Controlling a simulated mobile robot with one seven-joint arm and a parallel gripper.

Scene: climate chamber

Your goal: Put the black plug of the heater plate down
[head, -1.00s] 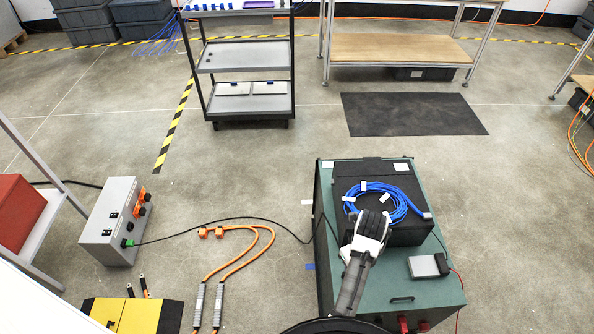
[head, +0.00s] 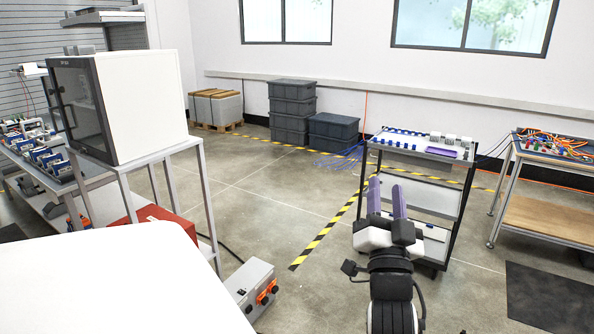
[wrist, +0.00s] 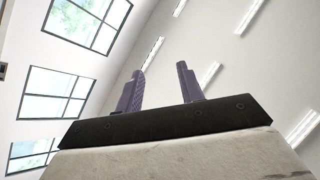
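My gripper (head: 386,186) is raised at the right of centre in the head view, in front of the black trolley. Its two purple fingers point up and stand apart with nothing between them. The wrist view also shows the fingers of my gripper (wrist: 160,70) apart and empty, against the ceiling and windows. I cannot make out the black plug or the heater plate in either current view.
A grey socket box (head: 250,288) with orange connectors stands on the floor at lower left. A white cabinet with a dark door (head: 140,105) stands on a frame at left. The black trolley (head: 452,200) is behind my gripper. A black mat (head: 550,298) lies at right.

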